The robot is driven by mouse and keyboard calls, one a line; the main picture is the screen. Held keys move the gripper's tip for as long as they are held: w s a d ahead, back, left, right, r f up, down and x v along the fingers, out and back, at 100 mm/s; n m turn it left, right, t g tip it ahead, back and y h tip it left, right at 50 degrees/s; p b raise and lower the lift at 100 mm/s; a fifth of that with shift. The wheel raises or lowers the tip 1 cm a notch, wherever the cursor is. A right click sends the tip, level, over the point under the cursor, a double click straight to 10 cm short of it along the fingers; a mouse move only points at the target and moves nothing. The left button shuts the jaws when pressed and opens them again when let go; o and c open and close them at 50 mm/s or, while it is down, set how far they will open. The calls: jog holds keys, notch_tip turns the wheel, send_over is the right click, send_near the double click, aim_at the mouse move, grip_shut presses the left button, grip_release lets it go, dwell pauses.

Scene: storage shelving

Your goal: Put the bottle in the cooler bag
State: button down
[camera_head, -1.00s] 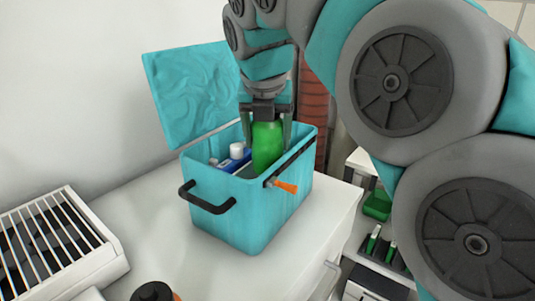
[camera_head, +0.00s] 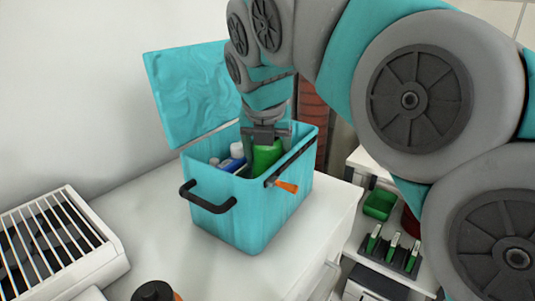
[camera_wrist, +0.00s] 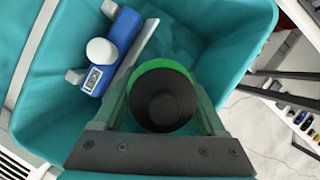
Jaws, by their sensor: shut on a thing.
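The teal cooler bag (camera_head: 240,212) stands on the white counter with its lid raised at the back left. My gripper (camera_head: 266,135) points down into its opening and is shut on the green bottle (camera_head: 266,158). The bottle is partly below the bag's rim, and its lower end is hidden in the head view. In the wrist view, the bottle's dark round top (camera_wrist: 162,97) shows between the fingers of my gripper (camera_wrist: 165,105), inside the teal walls. I cannot tell whether the bottle touches the bag's floor.
A blue object with a white cap (camera_wrist: 110,52) lies in the bag left of the bottle. A black handle (camera_head: 207,198) and an orange piece (camera_head: 287,186) stick out from the bag's outside. A white slatted rack (camera_head: 55,245) stands at the left.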

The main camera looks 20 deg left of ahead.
jog(key=shift+f, duration=0.4)
jog(key=shift+c, duration=1.1)
grip_release()
jog(key=shift+s+d+f, duration=0.1)
jog(key=shift+r, duration=0.4)
jog(key=a+v, duration=0.1)
jog(key=v, duration=1.1)
jog(key=shift+d+r, duration=0.4)
jog(key=shift+r, duration=0.1)
